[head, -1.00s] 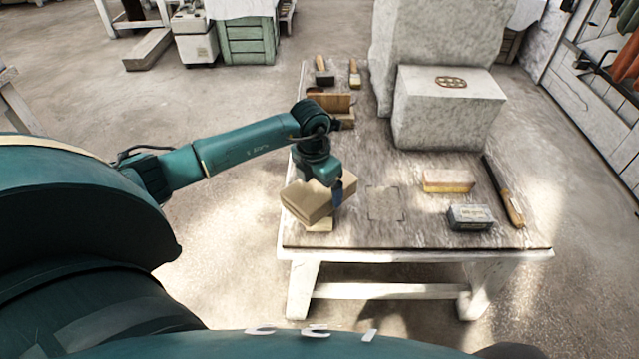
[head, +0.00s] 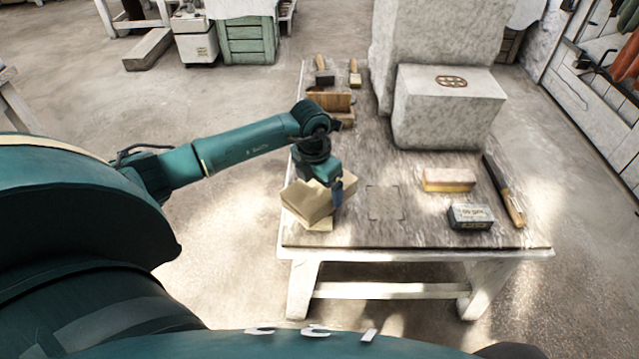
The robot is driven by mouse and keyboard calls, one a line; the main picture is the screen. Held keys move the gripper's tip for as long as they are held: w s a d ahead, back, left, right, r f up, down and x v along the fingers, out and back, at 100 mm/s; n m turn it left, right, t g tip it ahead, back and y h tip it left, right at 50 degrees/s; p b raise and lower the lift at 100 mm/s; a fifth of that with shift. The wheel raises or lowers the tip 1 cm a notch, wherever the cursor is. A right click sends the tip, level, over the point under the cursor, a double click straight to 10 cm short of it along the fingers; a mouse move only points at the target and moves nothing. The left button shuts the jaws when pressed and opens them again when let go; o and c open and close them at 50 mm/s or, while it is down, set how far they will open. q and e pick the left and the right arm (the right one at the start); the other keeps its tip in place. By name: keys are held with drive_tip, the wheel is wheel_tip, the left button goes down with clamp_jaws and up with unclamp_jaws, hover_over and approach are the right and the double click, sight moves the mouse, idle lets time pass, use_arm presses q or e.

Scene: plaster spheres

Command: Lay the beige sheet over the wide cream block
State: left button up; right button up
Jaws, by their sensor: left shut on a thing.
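My left gripper (head: 328,188) is over the front left of the worktable, with its fingers pointing down at a beige, box-like shape. It is shut at the right edge of this shape, which I take to be the beige sheet (head: 305,203). A lighter beige piece (head: 320,225) shows low under its front edge; it may be part of the wide cream block, most of which would be hidden. I cannot tell where sheet ends and block begins, or whether they touch. My right gripper is not in view.
On the worktable (head: 385,235), a faint square outline lies right of the gripper. Further right are a cream-and-yellow block (head: 449,180), a dark labelled box (head: 470,217) and a long-handled tool (head: 504,190). A large pale stone block (head: 447,115) stands behind. Brushes and a wooden holder (head: 328,103) sit back left.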

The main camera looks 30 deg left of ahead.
use_arm(q)
drive_tip(key=shift+f+b, duration=0.35)
drive_tip(key=shift+f, duration=0.2)
drive_tip(key=o, duration=0.9)
drive_tip(key=shift+r+p, duration=1)
drive_tip(key=shift+r, duration=0.25)
drive_tip(key=shift+r+p, duration=0.55)
drive_tip(key=shift+r, duration=0.25)
